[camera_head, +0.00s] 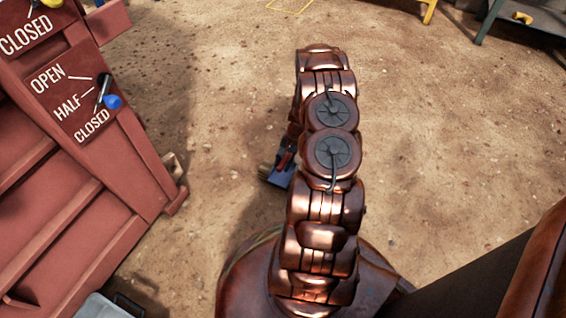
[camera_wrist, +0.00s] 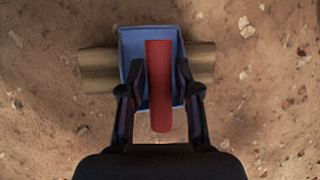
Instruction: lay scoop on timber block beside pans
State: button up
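The scoop has a blue pan-shaped body (camera_wrist: 149,36) and a red handle (camera_wrist: 158,70) in the wrist view. It lies across the timber block (camera_wrist: 98,70), whose ends show on both sides of it. My gripper (camera_wrist: 160,85) is over the scoop, with one finger on each side of the handle. Narrow gaps show between fingers and handle, so it looks open. In the head view the scoop's blue body (camera_head: 279,179) shows low beside my arm, with a bit of timber (camera_head: 264,171) at its left. My gripper is mostly hidden there. I see no clear pans.
A red machine frame (camera_head: 130,170) with OPEN, HALF and CLOSED lever labels stands at the left. A grey container (camera_head: 98,306) is partly visible at the bottom left. Stands with yellow parts (camera_head: 430,10) are at the top right. Sandy ground around is mostly clear.

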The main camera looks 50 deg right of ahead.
jog(key=shift+o, duration=1)
jog(key=shift+r, duration=0.15)
jog(key=w+p+v, duration=0.1)
jog(key=p+v, duration=0.3)
jog(key=v, duration=0.8)
jog(key=s+a+r+n+g+h, duration=0.25)
jog(key=a+r+n, duration=0.45)
jog(key=a+r, duration=1.7)
jog(key=s+a+r+n+g+h, duration=0.1)
jog(key=s+a+r+n, duration=0.2)
jog(key=s+a, duration=0.3)
jog(key=s+a+r+n+h, duration=0.1)
jog(key=s+a+r+n, duration=0.3)
jog(key=s, duration=1.2)
jog(key=a+r, duration=0.2)
jog(key=a, duration=0.1)
jog(key=shift+s+r+g, duration=0.35)
jog(key=shift+s, duration=0.05)
